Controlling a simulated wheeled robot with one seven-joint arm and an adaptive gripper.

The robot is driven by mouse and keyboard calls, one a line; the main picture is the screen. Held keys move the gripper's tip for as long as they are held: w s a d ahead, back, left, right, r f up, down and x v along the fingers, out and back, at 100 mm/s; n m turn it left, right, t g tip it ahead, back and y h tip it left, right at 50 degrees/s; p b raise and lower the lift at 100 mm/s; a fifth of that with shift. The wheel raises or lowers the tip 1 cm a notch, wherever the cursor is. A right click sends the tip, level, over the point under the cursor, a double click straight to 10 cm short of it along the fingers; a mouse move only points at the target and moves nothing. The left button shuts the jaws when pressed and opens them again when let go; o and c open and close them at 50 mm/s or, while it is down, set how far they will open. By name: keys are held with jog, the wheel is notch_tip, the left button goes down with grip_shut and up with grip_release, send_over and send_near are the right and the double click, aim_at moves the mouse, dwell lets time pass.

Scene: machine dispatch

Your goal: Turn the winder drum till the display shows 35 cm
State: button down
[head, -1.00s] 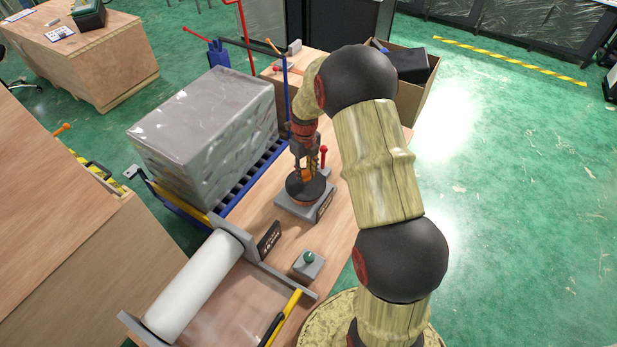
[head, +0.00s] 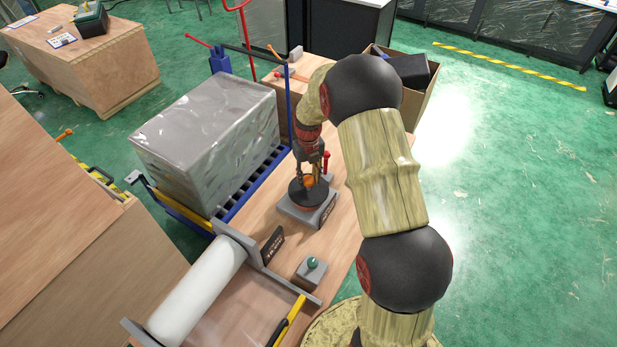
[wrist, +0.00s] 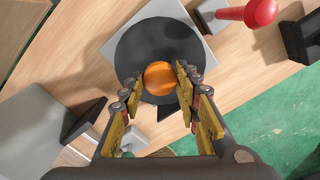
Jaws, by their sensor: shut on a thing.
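The winder drum (head: 297,194) is a round black disc on a grey base on the wooden bench. In the wrist view its dark top (wrist: 139,50) fills the upper middle, with an orange knob (wrist: 160,78) on it. My gripper (wrist: 158,80) is over the drum, its yellow-padded fingers on either side of the orange knob and shut on it. In the head view my gripper (head: 311,172) reaches down onto the drum from above. A small dark display plate (head: 327,208) sits on the front of the base; its reading is too small to make out.
A red-knobbed lever (head: 326,156) stands just behind the drum and shows in the wrist view (wrist: 260,12). A green-button box (head: 312,267), a dark sign (head: 272,244) and a white roll (head: 198,290) are nearer. A wrapped block (head: 205,135) stands left.

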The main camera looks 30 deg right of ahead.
jog(key=c, duration=1.3)
grip_release()
notch_tip(320, 180, up, 12)
jog(key=shift+c, duration=0.4)
